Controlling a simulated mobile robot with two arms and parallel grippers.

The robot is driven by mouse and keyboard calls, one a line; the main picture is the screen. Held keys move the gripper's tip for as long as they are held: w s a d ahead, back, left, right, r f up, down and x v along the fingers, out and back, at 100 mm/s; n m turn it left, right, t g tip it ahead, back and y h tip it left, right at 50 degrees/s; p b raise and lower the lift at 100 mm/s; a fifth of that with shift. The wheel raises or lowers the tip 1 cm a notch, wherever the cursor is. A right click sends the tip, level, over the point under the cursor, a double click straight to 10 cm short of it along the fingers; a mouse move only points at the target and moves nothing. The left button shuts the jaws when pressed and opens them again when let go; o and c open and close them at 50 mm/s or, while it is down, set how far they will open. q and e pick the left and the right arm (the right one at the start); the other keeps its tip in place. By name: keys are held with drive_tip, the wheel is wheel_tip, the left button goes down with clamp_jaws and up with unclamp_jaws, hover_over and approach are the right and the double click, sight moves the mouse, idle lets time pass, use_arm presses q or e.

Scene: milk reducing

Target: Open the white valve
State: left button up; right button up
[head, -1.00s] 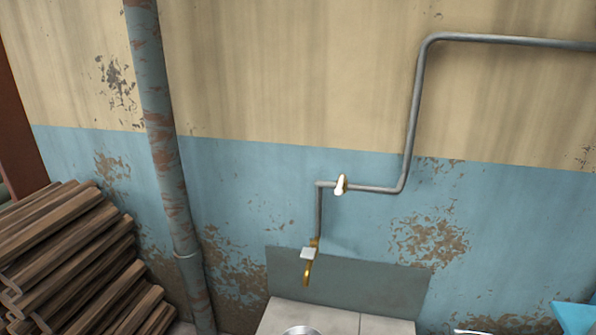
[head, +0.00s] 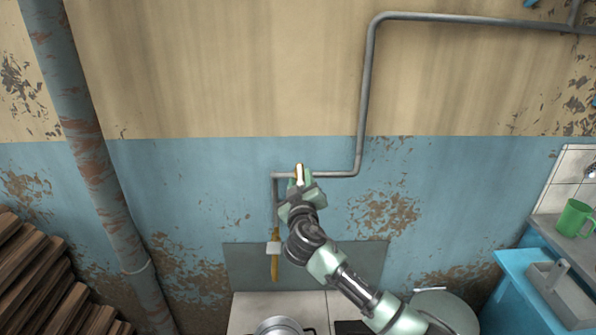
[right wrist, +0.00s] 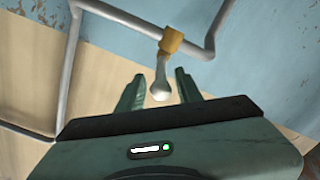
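The white valve (head: 299,172) sits on the thin grey wall pipe in the head view, partly hidden by my right gripper (head: 300,184). In the right wrist view its pale handle (right wrist: 161,83) hangs from a brass body (right wrist: 171,40) on the pipe. My right gripper (right wrist: 160,76) is open, with a green finger on each side of the handle. Gaps show between the handle and both fingers. A brass tap (head: 274,268) with a small white handle is lower left on the same pipe. My left gripper is out of view.
A thick rusty pipe (head: 88,160) and stacked wood (head: 35,285) are at the left. A metal pot (head: 278,326) is below the tap. A green mug (head: 574,218) and a blue table (head: 520,268) are at the right. The wall around the valve is clear.

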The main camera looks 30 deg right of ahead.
sight(300, 171)
drive_tip(key=shift+p+x, duration=0.35)
drive_tip(key=shift+x, duration=1.85)
drive_tip(key=shift+f, duration=0.1)
clamp_jaws()
